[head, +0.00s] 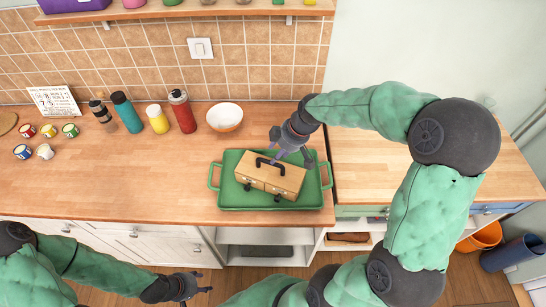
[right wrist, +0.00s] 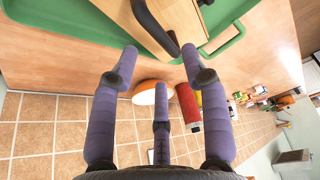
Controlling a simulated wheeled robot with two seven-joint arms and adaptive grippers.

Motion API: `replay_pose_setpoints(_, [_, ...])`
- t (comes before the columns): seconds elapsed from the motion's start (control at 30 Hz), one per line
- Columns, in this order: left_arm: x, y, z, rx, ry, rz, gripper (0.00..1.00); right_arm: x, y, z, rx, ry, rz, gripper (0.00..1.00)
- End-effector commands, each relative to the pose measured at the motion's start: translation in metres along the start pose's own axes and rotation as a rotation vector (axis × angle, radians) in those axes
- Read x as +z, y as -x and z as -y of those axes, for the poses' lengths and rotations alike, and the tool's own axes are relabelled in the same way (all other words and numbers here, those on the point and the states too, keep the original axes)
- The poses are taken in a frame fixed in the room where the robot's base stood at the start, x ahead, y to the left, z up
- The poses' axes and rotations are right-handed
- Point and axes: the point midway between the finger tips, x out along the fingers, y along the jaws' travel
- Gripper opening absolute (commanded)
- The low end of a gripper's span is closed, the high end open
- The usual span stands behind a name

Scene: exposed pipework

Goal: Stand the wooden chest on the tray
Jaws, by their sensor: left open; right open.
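The wooden chest (head: 270,177) is a light wood box with a dark handle on top and dark fittings at its lower front. It rests on the green tray (head: 230,200), which lies on the counter. My right gripper (head: 293,152) is open just behind and above the chest, near its handle. In the right wrist view, the open fingers of the gripper (right wrist: 160,65) point toward the chest (right wrist: 176,14) and its dark handle (right wrist: 153,25), with nothing between them. The tray (right wrist: 220,45) shows around the chest. My left gripper (head: 188,287) is open and empty, low in front of the cabinets.
A white bowl (head: 224,117), a red bottle (head: 182,111), a yellow bottle (head: 157,119) and a teal bottle (head: 127,112) stand along the back. Several small cups (head: 48,131) sit at the left. The counter left of the tray (head: 130,178) is clear.

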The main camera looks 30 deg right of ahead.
Motion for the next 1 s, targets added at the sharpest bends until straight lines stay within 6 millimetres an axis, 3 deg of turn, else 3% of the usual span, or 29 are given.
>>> replay_pose_setpoints(0.1, [0.000,0.003,-0.001,0.000,0.000,0.000,0.50,0.000,0.023,0.000,0.001,-0.001,-0.001,0.46])
replay_pose_setpoints(0.33, [0.000,0.005,-0.002,0.000,0.000,0.000,0.50,0.000,0.047,0.000,-0.002,-0.001,0.001,0.46])
replay_pose_setpoints(1.0, [0.000,0.005,-0.002,0.000,0.000,0.000,0.50,0.000,0.051,0.000,-0.002,0.000,0.001,0.46])
